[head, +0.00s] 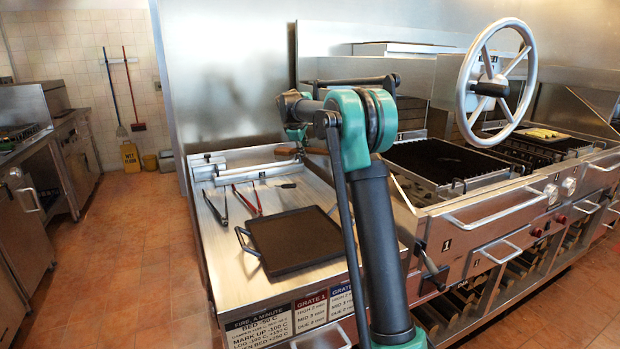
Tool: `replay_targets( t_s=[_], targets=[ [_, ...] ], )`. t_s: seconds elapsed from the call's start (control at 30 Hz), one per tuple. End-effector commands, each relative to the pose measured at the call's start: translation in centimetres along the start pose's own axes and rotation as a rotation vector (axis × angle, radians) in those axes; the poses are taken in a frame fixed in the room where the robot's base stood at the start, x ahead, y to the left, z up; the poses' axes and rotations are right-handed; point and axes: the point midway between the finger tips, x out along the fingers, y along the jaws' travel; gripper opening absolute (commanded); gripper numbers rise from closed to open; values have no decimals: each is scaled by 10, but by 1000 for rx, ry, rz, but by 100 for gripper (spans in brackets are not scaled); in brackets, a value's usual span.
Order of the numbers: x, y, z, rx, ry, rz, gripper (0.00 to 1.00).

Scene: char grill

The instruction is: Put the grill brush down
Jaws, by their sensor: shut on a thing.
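My gripper (297,136) is at the end of my arm, over the back of the steel side counter (225,238). It is small in the head view and partly hidden by my own arm links. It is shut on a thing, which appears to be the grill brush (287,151).
A black griddle plate (295,240) fills the counter's front. Red-handled tongs (247,200) and a small utensil (288,185) lie behind it. A grill grate (445,162) and a large handwheel (496,82) are at right. Open floor (135,240) is at left.

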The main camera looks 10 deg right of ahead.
Motion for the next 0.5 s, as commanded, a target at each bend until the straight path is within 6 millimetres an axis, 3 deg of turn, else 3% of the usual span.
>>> replay_targets(
  t_s=[0.1,0.3,0.5],
  targets=[
    [10,15,18,3,-2,1,0],
    [44,-11,14,-1,0,1,0],
    [65,-26,14,0,0,1,0]
  ],
)
